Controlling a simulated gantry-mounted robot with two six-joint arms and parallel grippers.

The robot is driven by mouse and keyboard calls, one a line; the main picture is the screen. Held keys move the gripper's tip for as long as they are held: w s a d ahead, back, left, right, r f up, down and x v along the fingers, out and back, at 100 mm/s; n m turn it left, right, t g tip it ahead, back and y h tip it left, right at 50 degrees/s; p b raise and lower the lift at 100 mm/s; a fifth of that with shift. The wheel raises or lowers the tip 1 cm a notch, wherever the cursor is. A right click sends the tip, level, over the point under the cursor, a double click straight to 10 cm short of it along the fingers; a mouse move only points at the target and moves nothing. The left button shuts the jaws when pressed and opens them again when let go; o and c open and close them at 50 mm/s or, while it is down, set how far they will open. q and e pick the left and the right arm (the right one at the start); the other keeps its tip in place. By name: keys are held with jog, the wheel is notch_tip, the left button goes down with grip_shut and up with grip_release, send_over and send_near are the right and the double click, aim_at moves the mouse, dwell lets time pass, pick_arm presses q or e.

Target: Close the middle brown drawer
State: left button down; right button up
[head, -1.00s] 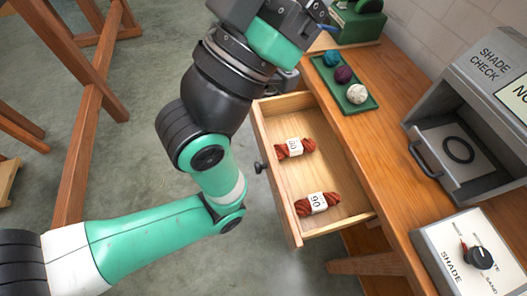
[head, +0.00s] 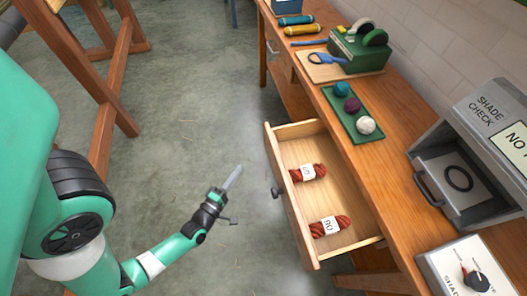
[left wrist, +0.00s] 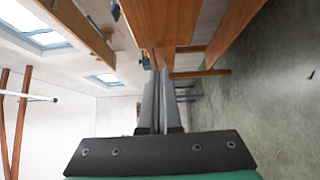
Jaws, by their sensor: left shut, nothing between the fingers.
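The brown drawer (head: 290,209) stands pulled out from the wooden workbench in the head view. Its front faces left and carries a dark round knob (head: 277,192). Two rust-red skeins with white labels, one farther back (head: 296,175) and one nearer (head: 342,221), lie inside it. My left gripper (head: 236,172) is shut and empty, over the floor to the left of the drawer front and apart from it. The left wrist view shows its two fingers (left wrist: 160,85) together, with brown wood beyond their tips; I cannot tell which part. My right gripper is not in view.
On the bench (head: 390,150) are a green tray (head: 352,122) with three yarn balls, a green tape dispenser (head: 357,50), a grey shade-check box (head: 465,130) and a dial box (head: 462,262). A wooden frame (head: 104,130) stands at left. Floor between is clear.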

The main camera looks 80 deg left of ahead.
pick_arm(q)
send_near(266, 142)
jog(key=x, duration=0.2)
jog(key=r+x, duration=0.1)
jog(key=x, duration=0.2)
jog(key=shift+s+a+b, duration=0.1)
jog(key=shift+b, duration=0.25)
jog(key=shift+w+f, duration=0.15)
jog(key=shift+w, duration=0.3)
